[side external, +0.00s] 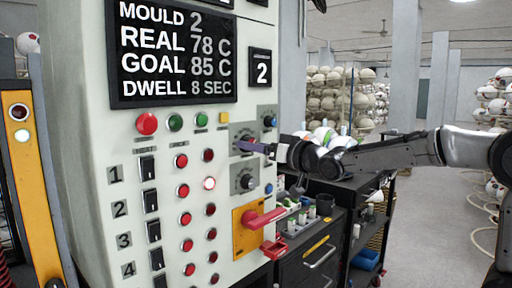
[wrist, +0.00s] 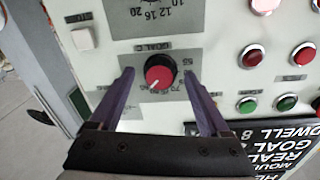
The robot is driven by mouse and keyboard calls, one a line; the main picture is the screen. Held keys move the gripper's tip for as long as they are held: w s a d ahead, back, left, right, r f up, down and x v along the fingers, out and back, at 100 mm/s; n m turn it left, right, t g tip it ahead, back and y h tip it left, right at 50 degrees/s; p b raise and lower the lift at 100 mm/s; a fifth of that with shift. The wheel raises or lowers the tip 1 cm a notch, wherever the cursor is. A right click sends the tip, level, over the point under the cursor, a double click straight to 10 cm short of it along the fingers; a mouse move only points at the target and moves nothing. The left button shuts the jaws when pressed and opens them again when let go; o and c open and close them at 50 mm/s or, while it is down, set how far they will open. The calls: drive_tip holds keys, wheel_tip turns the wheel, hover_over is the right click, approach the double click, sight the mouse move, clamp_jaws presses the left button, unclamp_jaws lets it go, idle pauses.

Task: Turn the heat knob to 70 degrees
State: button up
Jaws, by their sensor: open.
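The heat knob (wrist: 160,71) is round and red-faced, with a white pointer line. It sits on a grey plate marked "GOAL C", which appears upside down in the wrist view. The pointer aims to the lower left there. My gripper (wrist: 158,78) is open, its two purple fingers on either side of the knob; I cannot tell if they touch it. In the side external view my gripper (side external: 247,146) is at the upper dial plate and mostly hides the knob. The display (side external: 172,52) reads GOAL 85 C, REAL 78 C.
A second dial knob (side external: 246,182) sits just below on the panel. A red lever (side external: 264,218) sticks out on an orange plate beneath. Red push buttons (side external: 182,190) and black switches (side external: 149,196) lie to the left. A dark cart (side external: 310,255) stands below my arm.

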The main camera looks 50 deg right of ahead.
drive_tip(key=shift+w, duration=0.25)
clamp_jaws()
idle(0.3)
drive_tip(key=shift+d+n+t+y, duration=0.15)
drive_tip(key=shift+n+t+y, duration=0.15)
drive_tip(key=shift+n, duration=7.2)
